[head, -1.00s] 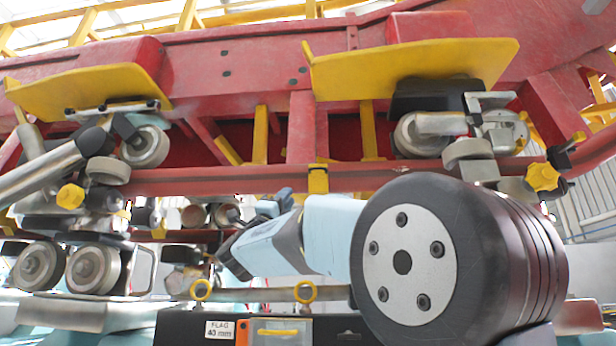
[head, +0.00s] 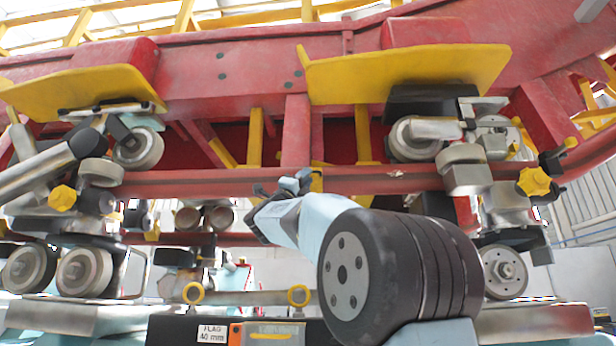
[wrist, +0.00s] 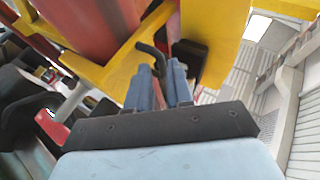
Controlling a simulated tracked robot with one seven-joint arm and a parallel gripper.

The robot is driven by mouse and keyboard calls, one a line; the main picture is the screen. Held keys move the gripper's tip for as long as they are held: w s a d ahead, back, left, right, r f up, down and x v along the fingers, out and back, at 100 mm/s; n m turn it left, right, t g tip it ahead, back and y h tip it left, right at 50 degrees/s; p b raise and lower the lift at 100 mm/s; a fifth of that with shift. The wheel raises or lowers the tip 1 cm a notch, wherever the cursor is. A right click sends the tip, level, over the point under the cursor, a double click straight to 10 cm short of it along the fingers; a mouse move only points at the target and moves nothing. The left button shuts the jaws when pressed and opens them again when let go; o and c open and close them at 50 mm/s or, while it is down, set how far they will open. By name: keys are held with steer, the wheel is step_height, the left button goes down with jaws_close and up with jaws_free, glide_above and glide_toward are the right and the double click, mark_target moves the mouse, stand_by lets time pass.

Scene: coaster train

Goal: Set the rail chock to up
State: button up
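My gripper (head: 292,184) is raised to the lower red rail in the head view, close to a small yellow bracket (head: 317,180). In the wrist view its two blue fingers (wrist: 160,90) stand a little apart, with a narrow gap between them. A bent black handle (wrist: 149,50) comes down from the yellow frame (wrist: 118,68) to the fingertips. Its lower end is partly hidden, and I cannot tell whether the fingers touch it. It may be part of the rail chock; no label shows this, and its up or down setting cannot be read.
The red train chassis (head: 245,75) with yellow plates (head: 405,72) hangs overhead. Grey wheel assemblies stand left (head: 137,148) and right (head: 415,138). Below is a dark box with a "FLAG 40 mm" label (head: 211,334). A silver bar (head: 247,298) with yellow rings crosses low.

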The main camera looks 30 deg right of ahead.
steer(key=shift+x, duration=1)
steer(key=shift+c, duration=0.4)
jaws_close()
